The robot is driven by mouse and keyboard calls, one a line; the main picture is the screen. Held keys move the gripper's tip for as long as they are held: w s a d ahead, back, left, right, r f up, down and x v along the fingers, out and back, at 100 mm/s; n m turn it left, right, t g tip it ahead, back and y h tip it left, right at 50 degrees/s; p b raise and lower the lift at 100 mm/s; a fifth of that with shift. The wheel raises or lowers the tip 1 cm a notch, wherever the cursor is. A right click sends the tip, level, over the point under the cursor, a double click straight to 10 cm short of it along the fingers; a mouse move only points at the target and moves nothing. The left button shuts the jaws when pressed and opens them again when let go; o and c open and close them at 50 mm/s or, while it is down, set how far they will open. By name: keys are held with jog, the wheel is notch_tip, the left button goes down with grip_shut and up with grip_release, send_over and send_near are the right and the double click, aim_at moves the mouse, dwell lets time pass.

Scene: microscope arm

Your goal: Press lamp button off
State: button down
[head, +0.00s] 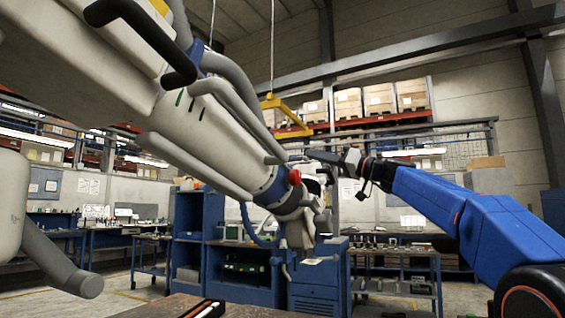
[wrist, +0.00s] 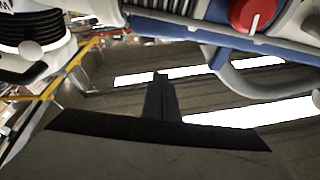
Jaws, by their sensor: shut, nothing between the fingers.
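The large white microscope arm (head: 225,135) slants down from the upper left in the head view. It has a red knob (head: 294,177) near its blue joint. The knob also shows at the top right of the wrist view (wrist: 255,12), with a white mark on it. Small green and dark marks (head: 191,103) sit on the arm's side; I cannot tell whether one is the lamp button. My gripper (head: 309,155) is shut and empty, just above and right of the knob in the head view. Its dark shut fingers show in the wrist view (wrist: 160,78), below the arm's blue and white housing.
Grey tubes and a pale handle (head: 205,170) run along the microscope arm. A black handle (head: 150,35) stands out at upper left. A wooden tabletop (head: 165,308) lies below. Blue cabinets (head: 318,285) and shelves stand behind. Open air surrounds my forearm on the right.

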jog(key=shift+a, duration=0.1)
jog(key=x, duration=0.9)
jog(key=shift+w+a, duration=0.2)
jog(key=shift+a, duration=0.15)
jog(key=shift+s+a+f, duration=0.1)
jog(key=shift+s+f, duration=0.1)
jog(key=shift+f, duration=0.75)
jog(key=shift+s+a+f, duration=0.1)
jog(key=shift+s+f, duration=0.15)
jog(key=shift+f, duration=0.7)
jog(key=shift+s+f, duration=0.25)
jog(key=shift+f, duration=0.55)
jog(key=shift+w+f, duration=0.1)
jog(key=shift+f, duration=0.35)
jog(key=r+v, duration=0.1)
jog(key=v, duration=1.6)
jog(key=shift+s+d+r, duration=0.2)
jog(key=shift+s+d, duration=0.2)
jog(key=shift+s, duration=0.05)
